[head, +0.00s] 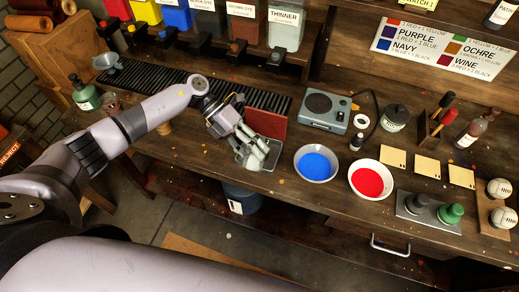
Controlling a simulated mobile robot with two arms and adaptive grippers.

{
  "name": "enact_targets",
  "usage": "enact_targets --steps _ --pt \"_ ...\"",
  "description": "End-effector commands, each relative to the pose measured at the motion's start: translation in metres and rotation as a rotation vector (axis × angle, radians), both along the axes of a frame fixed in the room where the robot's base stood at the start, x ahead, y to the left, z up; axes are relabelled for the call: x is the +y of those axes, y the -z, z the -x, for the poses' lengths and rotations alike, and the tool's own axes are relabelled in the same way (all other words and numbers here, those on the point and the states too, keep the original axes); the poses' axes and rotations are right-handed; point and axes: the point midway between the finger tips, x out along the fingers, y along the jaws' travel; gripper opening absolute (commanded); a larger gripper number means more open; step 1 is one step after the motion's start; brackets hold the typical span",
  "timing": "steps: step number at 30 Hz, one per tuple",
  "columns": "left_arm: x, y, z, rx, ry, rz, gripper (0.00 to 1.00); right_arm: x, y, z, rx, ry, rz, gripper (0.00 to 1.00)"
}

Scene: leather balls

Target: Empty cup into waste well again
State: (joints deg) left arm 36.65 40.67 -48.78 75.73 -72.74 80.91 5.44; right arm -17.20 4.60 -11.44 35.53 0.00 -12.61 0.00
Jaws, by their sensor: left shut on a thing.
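My left gripper (251,148) reaches over the front of the bench and is shut on a small pale grey cup (247,160), mostly hidden by the fingers. The cup is over a square grey metal recess, which looks like the waste well (270,160), at the bench's front edge. Its tilt and contents are too small to tell. A dark bucket (241,198) with a white label stands below the bench there. My right gripper is not in view.
A red upright panel (265,124) stands close behind the well. A blue bowl (316,164) and a red bowl (370,179) sit to its right. A grey scale-like device (326,109) stands behind them. Paint dispensers (241,22) line the back over a slatted grate (265,100).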

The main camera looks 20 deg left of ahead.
Motion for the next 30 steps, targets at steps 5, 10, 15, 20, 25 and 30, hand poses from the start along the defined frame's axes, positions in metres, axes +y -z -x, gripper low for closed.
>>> enact_targets --steps 5,10,15,20,25,30 --pt "0.0 -0.002 0.0 0.016 0.001 0.002 0.14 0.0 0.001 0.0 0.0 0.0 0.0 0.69" --pt "0.0 -0.004 -0.001 0.028 0.0 0.003 0.14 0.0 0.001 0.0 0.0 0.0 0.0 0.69" --pt "0.0 -0.006 -0.002 0.041 0.0 0.004 0.14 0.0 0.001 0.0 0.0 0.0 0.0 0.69" --pt "0.0 -0.008 -0.002 0.055 0.001 0.006 0.14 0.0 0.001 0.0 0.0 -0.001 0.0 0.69" --pt "0.0 -0.01 -0.002 0.07 0.001 0.007 0.14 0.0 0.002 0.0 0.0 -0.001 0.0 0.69" --pt "0.0 -0.012 -0.003 0.084 0.001 0.008 0.14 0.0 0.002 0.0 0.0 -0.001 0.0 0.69"
